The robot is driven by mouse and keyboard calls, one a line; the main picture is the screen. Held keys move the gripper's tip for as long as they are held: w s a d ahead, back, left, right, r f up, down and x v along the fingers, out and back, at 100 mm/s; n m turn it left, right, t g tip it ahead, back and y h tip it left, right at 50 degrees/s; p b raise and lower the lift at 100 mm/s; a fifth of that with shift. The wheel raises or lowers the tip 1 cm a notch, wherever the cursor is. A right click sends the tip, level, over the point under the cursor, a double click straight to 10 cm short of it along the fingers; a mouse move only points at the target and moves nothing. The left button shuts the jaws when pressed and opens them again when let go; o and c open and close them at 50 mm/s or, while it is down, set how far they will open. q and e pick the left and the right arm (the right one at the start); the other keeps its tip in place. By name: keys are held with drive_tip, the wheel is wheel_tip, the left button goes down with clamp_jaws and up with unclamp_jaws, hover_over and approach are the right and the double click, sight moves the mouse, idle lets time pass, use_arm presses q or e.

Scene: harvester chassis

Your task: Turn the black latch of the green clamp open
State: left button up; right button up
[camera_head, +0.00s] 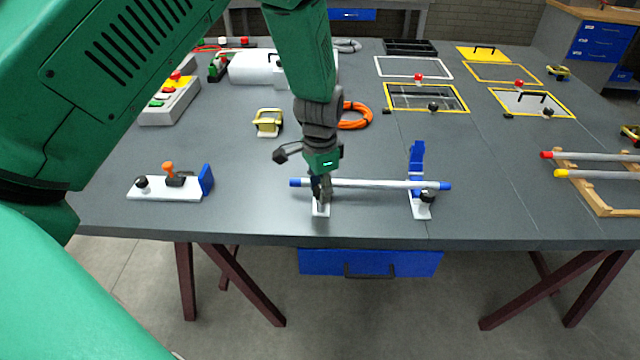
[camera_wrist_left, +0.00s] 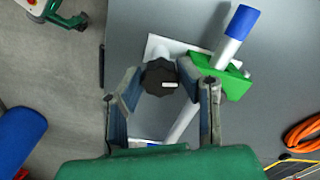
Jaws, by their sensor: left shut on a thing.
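The green clamp (camera_wrist_left: 232,82) shows in the left wrist view, with a silver tube (camera_wrist_left: 233,40) with blue ends running through it. Its black latch (camera_wrist_left: 160,77) is a lobed knob with a white mark, beside the tube. My left gripper (camera_wrist_left: 161,82) has one finger on each side of the black latch and is shut on it. In the head view my left gripper (camera_head: 321,190) points down at the left end of the tube (camera_head: 365,184) and hides the green clamp and latch. The white base (camera_head: 320,208) shows below it. My right gripper is not in view.
A blue clamp (camera_head: 417,158) with a black knob holds the tube's right end. A white plate with an orange-handled toggle (camera_head: 170,172) lies to the left. An orange cable coil (camera_head: 355,115) and a yellow part (camera_head: 268,122) lie behind. The table's front edge is close.

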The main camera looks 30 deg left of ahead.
use_arm(q)
drive_tip(key=n, duration=0.1)
drive_tip(key=n+p, duration=0.1)
drive_tip(key=shift+w+r+n+p, duration=0.3)
drive_tip(key=shift+w+r+n, duration=0.05)
drive_tip(key=shift+n, duration=0.05)
drive_tip(key=n+p, duration=0.2)
drive_tip(key=n, duration=0.2)
drive_tip(key=n+p, duration=0.1)
drive_tip(key=n, duration=0.4)
drive_tip(key=shift+n+p, duration=0.65)
drive_tip(key=shift+n, duration=1.05)
drive_tip(key=shift+f, duration=0.1)
drive_tip(key=o, duration=0.9)
drive_tip(key=shift+c, duration=0.2)
drive_tip(key=shift+f, duration=0.1)
